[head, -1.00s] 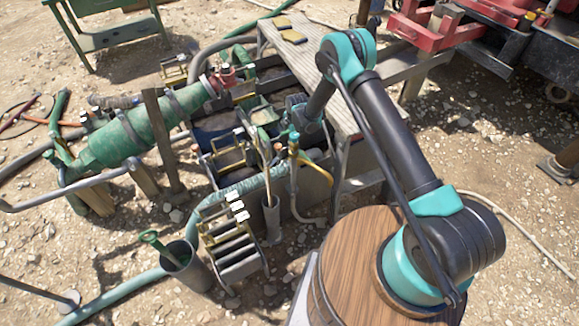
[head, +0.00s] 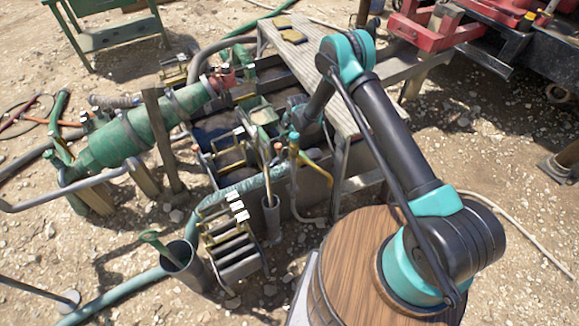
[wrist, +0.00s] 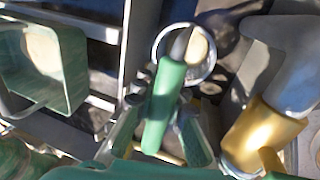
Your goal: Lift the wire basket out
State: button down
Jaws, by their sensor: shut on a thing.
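In the wrist view my gripper (wrist: 163,104) is closed around a green grip (wrist: 163,100) that lies between its fingers. A shiny metal ring (wrist: 158,40) shows just beyond the grip, with a pale rounded thing and a dark rod inside it. I cannot tell whether grip and ring belong to the wire basket, as no mesh is clear. In the head view my wrist reaches down over the tank (head: 322,178), and my fingertips cannot be made out there.
A green box with a pale lump (wrist: 80,75) is left of the grip; a brass and grey fitting (wrist: 262,125) is close on the right. Wooden planks (head: 318,75) border the tank. A slotted rack (head: 232,252) and a dark bucket (head: 186,268) stand in front.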

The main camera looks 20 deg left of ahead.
jog(key=shift+r, duration=0.15)
dwell(0.5)
notch_tip(320, 180, up, 18)
dwell(0.6)
jog(key=shift+r, duration=0.1)
